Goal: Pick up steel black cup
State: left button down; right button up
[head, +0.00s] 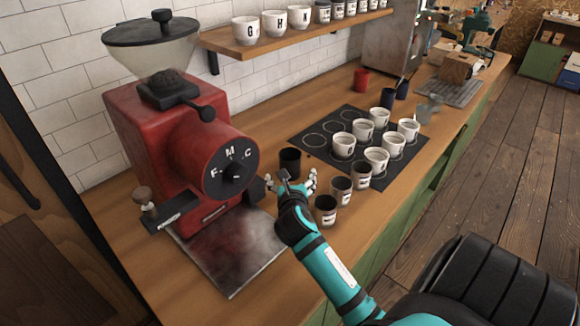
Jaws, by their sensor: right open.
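A plain black cup (290,161) stands upright on the wooden counter, between the red grinder and the black mat; it looks like the steel black cup. My right gripper (297,178) is open just in front of it, its fingers pointing toward the cup. The fingers overlap the cup's lower edge in the picture; I cannot tell whether they touch it. Several dark cups with white labels, such as the nearest one (326,212), stand in a row to the right of the gripper. My left gripper is not in view.
The red grinder (165,135) and its metal tray (235,262) stand close on the left. White cups (376,160) stand on the black mat (408,172). A red cup (361,80) is farther back. A shelf (225,48) with cups hangs above.

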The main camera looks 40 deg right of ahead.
aim_at(291, 164)
jog(key=x, duration=0.8)
jog(key=shift+w+d+f, duration=0.25)
jog(key=shift+w+d, duration=0.15)
jog(key=p+x, duration=0.1)
jog(key=x, duration=0.3)
jog(key=shift+s+d, duration=0.1)
jog(key=shift+d, duration=0.05)
jog(key=shift+w+d+f, duration=0.15)
jog(key=shift+w+d, duration=0.1)
jog(key=shift+w, duration=0.15)
jog(key=shift+s, duration=0.1)
jog(key=shift+c, duration=0.7)
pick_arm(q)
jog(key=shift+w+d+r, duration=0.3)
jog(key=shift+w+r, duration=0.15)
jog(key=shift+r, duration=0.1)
pick_arm(e)
jog(key=c, duration=1.2)
